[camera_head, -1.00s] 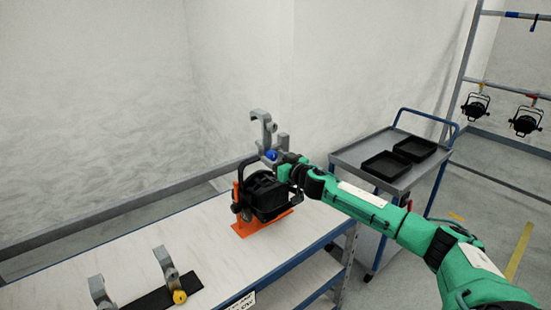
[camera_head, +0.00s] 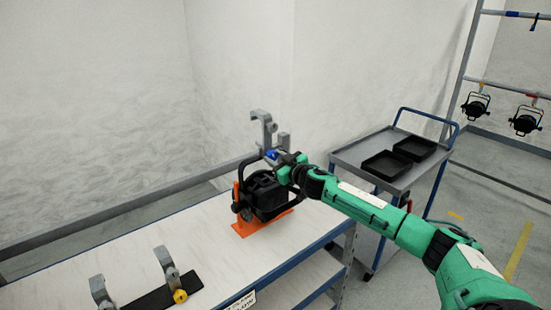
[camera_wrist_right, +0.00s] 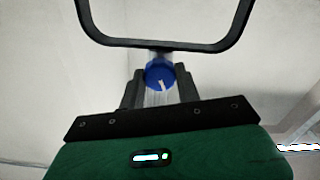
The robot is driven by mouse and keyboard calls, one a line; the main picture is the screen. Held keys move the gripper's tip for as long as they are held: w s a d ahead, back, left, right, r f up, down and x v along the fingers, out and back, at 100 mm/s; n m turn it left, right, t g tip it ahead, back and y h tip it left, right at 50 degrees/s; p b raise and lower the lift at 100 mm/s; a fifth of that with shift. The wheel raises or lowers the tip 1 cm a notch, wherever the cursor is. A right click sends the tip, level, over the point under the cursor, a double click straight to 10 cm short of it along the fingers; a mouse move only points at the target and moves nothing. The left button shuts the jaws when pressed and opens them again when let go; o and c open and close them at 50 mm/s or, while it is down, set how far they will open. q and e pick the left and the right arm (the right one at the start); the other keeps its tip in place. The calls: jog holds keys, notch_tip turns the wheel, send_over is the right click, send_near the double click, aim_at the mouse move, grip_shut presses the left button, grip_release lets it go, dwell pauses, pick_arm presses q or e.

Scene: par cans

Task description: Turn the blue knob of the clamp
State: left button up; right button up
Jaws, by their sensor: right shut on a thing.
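The grey hook clamp (camera_head: 264,128) stands upright on top of a black par can (camera_head: 264,194), which rests in an orange stand (camera_head: 262,224) on the table. The blue knob (camera_head: 271,154) is on the clamp's near side. In the right wrist view the blue knob (camera_wrist_right: 160,73) has a white mark pointing down, slightly right. My right gripper (camera_head: 281,160) is at the knob; in the right wrist view its dark fingers (camera_wrist_right: 159,88) are shut on it from both sides. The black yoke (camera_wrist_right: 160,45) shows above the fingers. My left gripper is not in view.
A grey cart (camera_head: 352,150) with two black trays stands at the right. More par cans (camera_head: 476,105) hang on a rack at the far right.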

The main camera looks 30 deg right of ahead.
jog(key=n, duration=0.4)
jog(key=shift+n, duration=0.3)
jog(key=n, duration=0.4)
jog(key=shift+n+p, duration=0.3)
jog(key=n, duration=0.4)
jog(key=shift+n, duration=0.3)
jog(key=n, duration=0.4)
jog(key=shift+n, duration=0.3)
jog(key=o, duration=1)
